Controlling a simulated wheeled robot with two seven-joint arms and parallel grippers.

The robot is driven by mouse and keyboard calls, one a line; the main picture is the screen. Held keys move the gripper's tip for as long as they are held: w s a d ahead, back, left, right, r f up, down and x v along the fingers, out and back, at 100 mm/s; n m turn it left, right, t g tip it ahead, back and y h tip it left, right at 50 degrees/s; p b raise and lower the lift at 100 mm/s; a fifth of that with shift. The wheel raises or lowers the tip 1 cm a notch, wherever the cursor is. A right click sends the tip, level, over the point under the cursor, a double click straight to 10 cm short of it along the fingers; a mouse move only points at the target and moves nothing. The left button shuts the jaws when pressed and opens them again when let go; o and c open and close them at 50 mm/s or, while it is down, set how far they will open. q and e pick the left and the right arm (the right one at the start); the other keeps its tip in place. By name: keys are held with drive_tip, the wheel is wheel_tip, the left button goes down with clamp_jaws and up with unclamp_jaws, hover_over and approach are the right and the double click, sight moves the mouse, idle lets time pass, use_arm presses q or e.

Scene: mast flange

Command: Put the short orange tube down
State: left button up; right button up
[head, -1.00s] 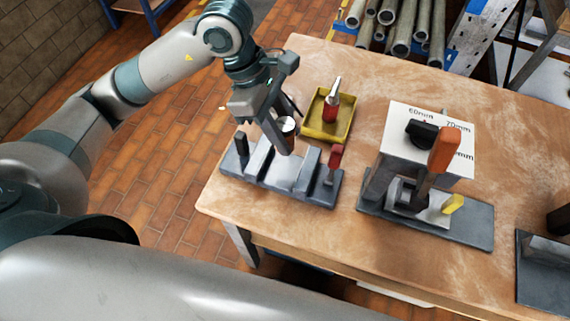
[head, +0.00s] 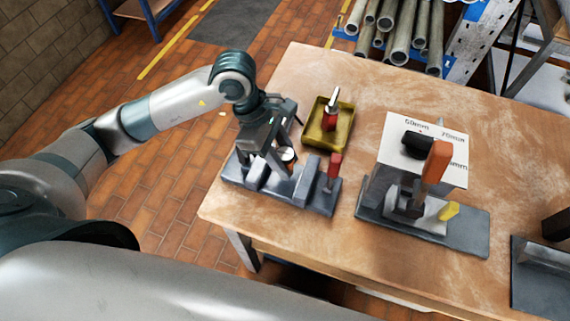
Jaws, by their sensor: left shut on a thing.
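My left gripper (head: 277,153) points down over the grey fixture (head: 318,203) at the table's left edge. It is shut on a short tube (head: 288,156), whose pale round end shows between the fingers. The fingers hide most of the tube, and its orange colour is hard to make out. The tube is low among the grey blocks of the fixture. I cannot tell whether it touches them. My right gripper is not in view.
A yellow tray (head: 345,133) with a red-handled tool (head: 331,112) stands just behind the fixture. A red upright handle (head: 334,167) rises at the fixture's right end. A clamp station with an orange handle (head: 437,162) and a white size board (head: 450,172) stands further right.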

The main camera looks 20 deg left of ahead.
use_arm(q)
wheel_tip(320, 180, down, 3)
drive_tip(key=shift+r+p, duration=0.1)
drive_tip(key=shift+p, duration=0.25)
drive_tip(key=shift+f, duration=0.25)
drive_tip(key=o, duration=1.1)
drive_tip(key=shift+r, duration=0.15)
